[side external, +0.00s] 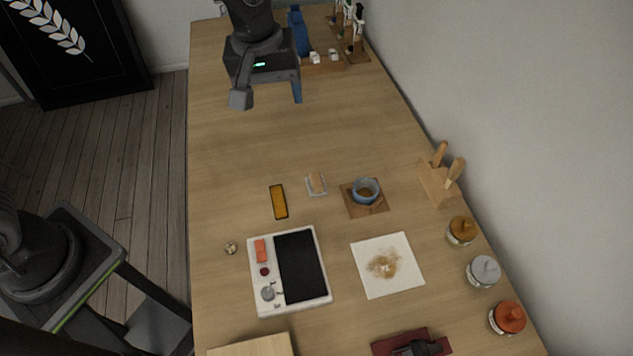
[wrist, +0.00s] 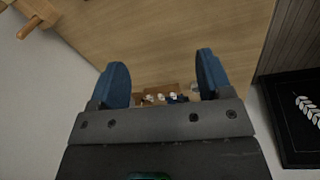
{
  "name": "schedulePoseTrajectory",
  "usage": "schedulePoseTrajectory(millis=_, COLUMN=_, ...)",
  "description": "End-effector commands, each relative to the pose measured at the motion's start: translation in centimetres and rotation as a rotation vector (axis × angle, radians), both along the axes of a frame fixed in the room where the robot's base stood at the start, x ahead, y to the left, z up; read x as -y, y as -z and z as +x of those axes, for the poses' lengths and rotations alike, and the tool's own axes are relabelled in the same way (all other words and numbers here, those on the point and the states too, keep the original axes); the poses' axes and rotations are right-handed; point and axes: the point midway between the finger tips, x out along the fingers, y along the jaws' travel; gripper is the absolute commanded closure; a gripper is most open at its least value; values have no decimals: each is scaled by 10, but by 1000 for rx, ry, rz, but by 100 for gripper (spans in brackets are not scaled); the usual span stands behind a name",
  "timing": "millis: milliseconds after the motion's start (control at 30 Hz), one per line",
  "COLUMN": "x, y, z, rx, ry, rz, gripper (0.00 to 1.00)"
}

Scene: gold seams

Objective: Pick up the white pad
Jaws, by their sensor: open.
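My gripper (side external: 298,62) is over the far end of the table, with its two blue fingers spread and nothing between them. The fingers also stand apart in the wrist view (wrist: 162,66). Small white pieces (side external: 316,57) sit on a low wooden holder (side external: 322,68) beside the gripper. The holder also shows beyond the fingers in the wrist view (wrist: 150,98), partly hidden by the gripper body. A flat white square (side external: 403,279) with a brown powdery patch lies on the near right table, far from the gripper. I cannot tell which of these is the white pad.
A white tray (side external: 316,303) with a black panel lies near the front. A blue cup (side external: 366,190) stands on a wooden coaster. Lidded jars (side external: 483,271) and a wooden tool block (side external: 437,184) line the wall side. The middle of the table (side external: 270,140) is clear.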

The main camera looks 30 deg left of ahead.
Motion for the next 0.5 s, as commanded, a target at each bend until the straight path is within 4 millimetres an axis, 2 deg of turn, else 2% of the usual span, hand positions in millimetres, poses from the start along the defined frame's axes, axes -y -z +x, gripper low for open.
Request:
schedulePoseTrajectory(millis=33, x=15, y=19, z=8, rx=-31, ry=-29, rz=5, gripper=28)
schedulePoseTrajectory(millis=200, x=49, y=62, z=22, rx=-89, ry=-134, rz=20, gripper=28)
schedulePoseTrajectory(millis=333, x=62, y=81, z=26, rx=-111, ry=-177, rz=28, gripper=28)
schedulePoseTrajectory(millis=500, x=65, y=99, z=26, rx=-118, ry=-192, rz=31, gripper=28)
